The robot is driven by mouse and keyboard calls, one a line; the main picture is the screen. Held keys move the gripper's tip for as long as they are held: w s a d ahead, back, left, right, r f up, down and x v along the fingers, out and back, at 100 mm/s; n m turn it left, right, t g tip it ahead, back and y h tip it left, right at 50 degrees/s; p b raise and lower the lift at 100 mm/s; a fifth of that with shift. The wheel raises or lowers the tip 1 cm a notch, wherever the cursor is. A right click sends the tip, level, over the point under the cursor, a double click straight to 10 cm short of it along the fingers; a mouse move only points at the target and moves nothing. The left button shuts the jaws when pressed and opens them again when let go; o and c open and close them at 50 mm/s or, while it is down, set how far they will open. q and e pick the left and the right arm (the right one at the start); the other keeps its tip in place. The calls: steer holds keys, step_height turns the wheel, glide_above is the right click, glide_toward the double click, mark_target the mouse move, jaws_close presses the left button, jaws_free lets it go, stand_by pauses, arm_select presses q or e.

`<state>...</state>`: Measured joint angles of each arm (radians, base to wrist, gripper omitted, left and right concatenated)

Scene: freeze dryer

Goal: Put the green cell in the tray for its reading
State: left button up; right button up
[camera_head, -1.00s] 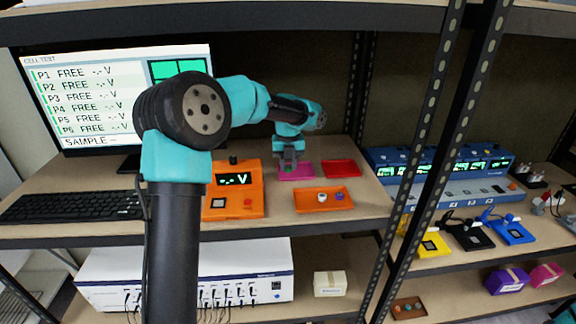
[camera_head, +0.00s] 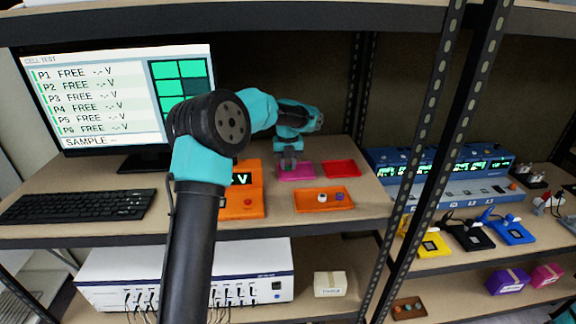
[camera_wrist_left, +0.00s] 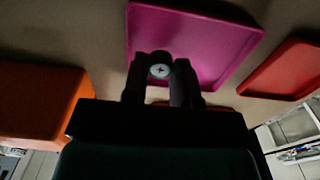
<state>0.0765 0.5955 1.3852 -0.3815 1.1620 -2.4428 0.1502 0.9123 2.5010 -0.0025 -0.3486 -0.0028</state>
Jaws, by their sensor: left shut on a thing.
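My left gripper (camera_head: 288,163) is over the near-left part of the magenta tray (camera_head: 303,174), on the upper shelf. In the left wrist view, my left gripper (camera_wrist_left: 161,82) is shut on a small cell (camera_wrist_left: 159,71), whose round, pale grey-green end with a cross mark shows between the fingers. The rest of the cell is hidden, and its body colour cannot be told. The magenta tray (camera_wrist_left: 205,38) lies behind the fingertips in that view and looks empty where visible. I cannot tell whether the cell touches it. My right gripper is out of view.
The red tray (camera_head: 342,169) sits right of the magenta one. The orange tray (camera_head: 318,208) in front holds a white and a purple piece. An orange meter (camera_head: 236,210) stands left, partly behind my arm. A shelf post (camera_head: 421,140) rises to the right.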

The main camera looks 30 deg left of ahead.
mark_target(288, 166)
arm_select(q)
steer(key=shift+f, duration=0.35)
steer(key=shift+f, duration=0.1)
steer(key=o, duration=0.5)
steer(key=shift+c, duration=0.2)
step_height(288, 166, up, 12)
stand_by(0.3)
stand_by(0.4)
